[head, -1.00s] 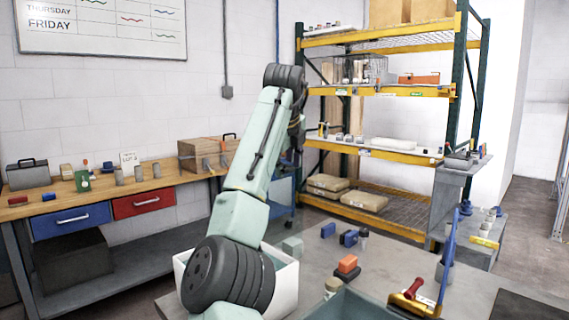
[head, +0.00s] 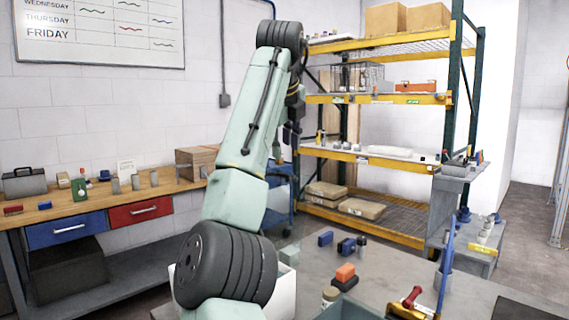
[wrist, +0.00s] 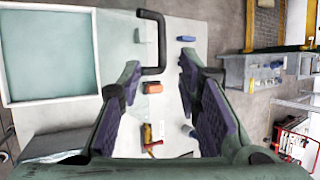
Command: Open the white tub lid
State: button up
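The white tub (wrist: 97,72) fills the upper left of the wrist view, with a white rim and a pale teal surface inside it. A pale teal panel stands beside it, with a dark bent bar handle (wrist: 162,45) at its right edge; I cannot tell for sure whether this panel is the lid. My gripper (wrist: 159,66) is open and empty, its fingers on either side of the handle's near end. Contact is not visible. In the head view the tub (head: 284,293) is mostly hidden behind my arm, and the gripper is not clearly visible.
An orange block (head: 345,272), blue blocks (head: 345,246) and a red-handled tool (head: 411,298) lie on the grey table (head: 385,265), right of the tub. Yellow-beamed shelving (head: 385,98) stands behind. A wooden workbench (head: 145,190) is at the left.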

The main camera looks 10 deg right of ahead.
jog(key=shift+a+v, duration=0.25)
jog(key=shift+v, duration=0.75)
jog(key=shift+w, duration=0.1)
